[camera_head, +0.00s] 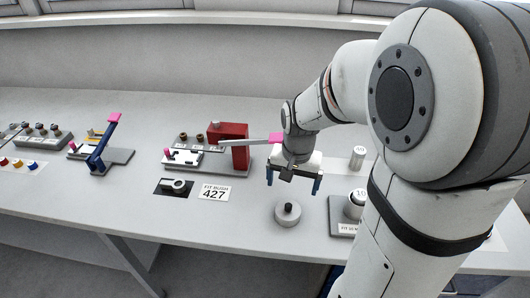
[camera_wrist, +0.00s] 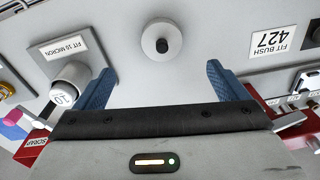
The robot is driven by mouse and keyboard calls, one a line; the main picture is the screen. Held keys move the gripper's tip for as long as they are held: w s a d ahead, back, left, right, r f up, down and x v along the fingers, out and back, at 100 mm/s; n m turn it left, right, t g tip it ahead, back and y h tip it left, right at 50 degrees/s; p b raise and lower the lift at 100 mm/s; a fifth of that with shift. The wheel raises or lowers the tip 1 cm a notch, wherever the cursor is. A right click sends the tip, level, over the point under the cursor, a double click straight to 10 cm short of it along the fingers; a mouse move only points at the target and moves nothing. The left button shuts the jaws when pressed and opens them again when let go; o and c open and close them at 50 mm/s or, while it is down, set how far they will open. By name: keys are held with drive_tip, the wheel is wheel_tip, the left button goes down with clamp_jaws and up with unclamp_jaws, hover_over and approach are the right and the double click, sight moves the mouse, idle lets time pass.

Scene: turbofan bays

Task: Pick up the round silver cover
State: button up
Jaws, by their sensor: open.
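The round silver cover (camera_head: 288,213) sits on the grey table, a flat disc with a dark knob on top. In the wrist view the cover (camera_wrist: 162,41) lies beyond the fingertips, near the top and roughly centred between them. My gripper (camera_head: 294,184) is open and empty, above the table and just behind the cover in the head view. Its blue fingers also show in the wrist view (camera_wrist: 160,80), spread wide apart. Nothing is between the fingers.
A grey "FIT 10 MICRON" base (camera_head: 341,202) with a silver cylinder (camera_head: 354,205) stands right of the cover. A "FIT BUSH 427" label (camera_head: 214,193) and a dark pad with a ring (camera_head: 177,187) lie left. A red block fixture (camera_head: 233,146) stands behind. Table around the cover is clear.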

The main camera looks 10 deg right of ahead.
drive_tip(key=m, duration=0.1)
hover_over(288, 204)
drive_tip(key=shift+g, duration=0.4)
wheel_tip(288, 204, down, 5)
drive_tip(key=shift+a+r, duration=0.15)
drive_tip(key=shift+m, duration=0.3)
drive_tip(key=shift+f+p, duration=0.45)
drive_tip(key=shift+f, duration=3.5)
drive_tip(key=shift+d, duration=0.2)
drive_tip(key=shift+c, duration=0.2)
drive_tip(key=c, duration=1.1)
drive_tip(key=shift+r, duration=0.1)
drive_tip(key=shift+c, duration=0.2)
wheel_tip(288, 204, up, 10)
drive_tip(key=shift+b, duration=0.45)
